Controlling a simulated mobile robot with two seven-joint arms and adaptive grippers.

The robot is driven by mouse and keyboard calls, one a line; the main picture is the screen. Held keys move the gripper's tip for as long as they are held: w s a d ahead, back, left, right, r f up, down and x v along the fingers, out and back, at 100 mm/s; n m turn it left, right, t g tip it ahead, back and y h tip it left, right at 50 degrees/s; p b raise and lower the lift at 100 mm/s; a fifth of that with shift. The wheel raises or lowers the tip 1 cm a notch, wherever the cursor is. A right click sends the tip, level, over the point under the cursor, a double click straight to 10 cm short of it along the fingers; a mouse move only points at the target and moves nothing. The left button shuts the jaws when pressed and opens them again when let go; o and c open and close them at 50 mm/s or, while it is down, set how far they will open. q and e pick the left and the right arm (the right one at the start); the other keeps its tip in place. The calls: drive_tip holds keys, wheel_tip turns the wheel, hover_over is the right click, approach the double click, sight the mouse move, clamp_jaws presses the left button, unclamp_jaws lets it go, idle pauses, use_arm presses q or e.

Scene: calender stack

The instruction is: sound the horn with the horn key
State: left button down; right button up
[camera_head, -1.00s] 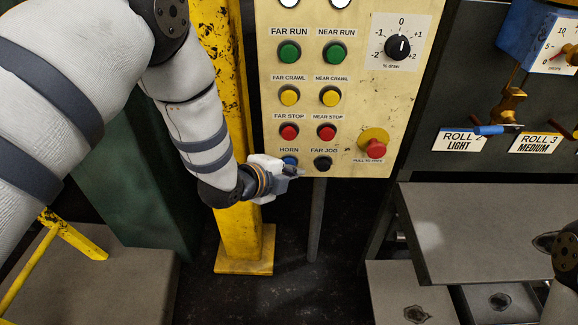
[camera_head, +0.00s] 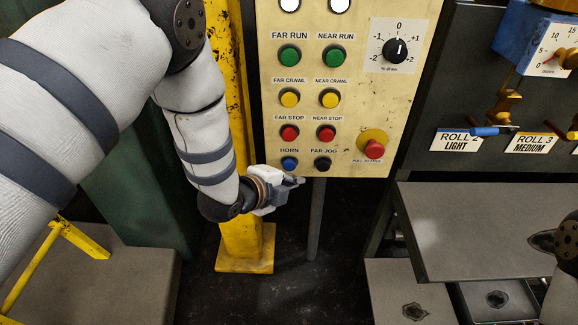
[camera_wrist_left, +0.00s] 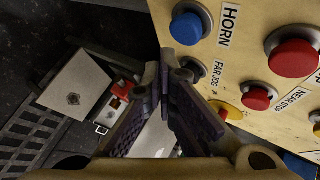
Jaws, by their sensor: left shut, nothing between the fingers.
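The horn key is a blue round button (camera_head: 289,163) under the HORN label, low on the left of the cream control panel (camera_head: 350,105). It also shows large in the left wrist view (camera_wrist_left: 188,26), to the upper right of the fingertips. My left gripper (camera_head: 297,181) is shut and empty. It is just below the panel's bottom edge, below and slightly right of the horn key, and appears apart from it. In the left wrist view the fingertips (camera_wrist_left: 165,72) meet close to the panel edge.
The black FAR JOG button (camera_head: 322,164) is right of the horn key, with red stop buttons (camera_head: 289,133) above. A red PULL TO FREE knob (camera_head: 373,149) is at the panel's lower right. A yellow post (camera_head: 240,240) stands behind my left arm. Grey steps (camera_head: 490,230) are at right.

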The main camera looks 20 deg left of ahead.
use_arm(q)
drive_tip(key=s, duration=0.2)
drive_tip(key=s+d+p, duration=0.1)
drive_tip(key=s, duration=0.1)
drive_tip(key=shift+s+d+r, duration=0.1)
drive_tip(key=shift+s, duration=0.05)
use_arm(e)
drive_tip(key=shift+w+r+t, duration=0.4)
drive_tip(key=shift+w+r, duration=0.5)
drive_tip(key=shift+r, duration=0.05)
use_arm(q)
drive_tip(key=s+a+f+n+g+y, duration=0.1)
drive_tip(key=s+a+f+n+g, duration=0.2)
drive_tip(key=s+f+n, duration=0.35)
drive_tip(key=s+a+f+n+g+y, duration=0.1)
drive_tip(key=s+a+f+n+g, duration=0.2)
drive_tip(key=s, duration=0.7)
drive_tip(key=s+a+f+n+g+y+p, duration=0.1)
drive_tip(key=s+a+n+g, duration=0.2)
drive_tip(key=s, duration=2.2)
drive_tip(key=n+g, duration=0.4)
drive_tip(key=n, duration=0.4)
drive_tip(key=shift+s+f+y, duration=0.25)
drive_tip(key=shift+f+y, duration=0.05)
drive_tip(key=shift+f, duration=0.1)
use_arm(e)
drive_tip(key=shift+w+r, duration=0.55)
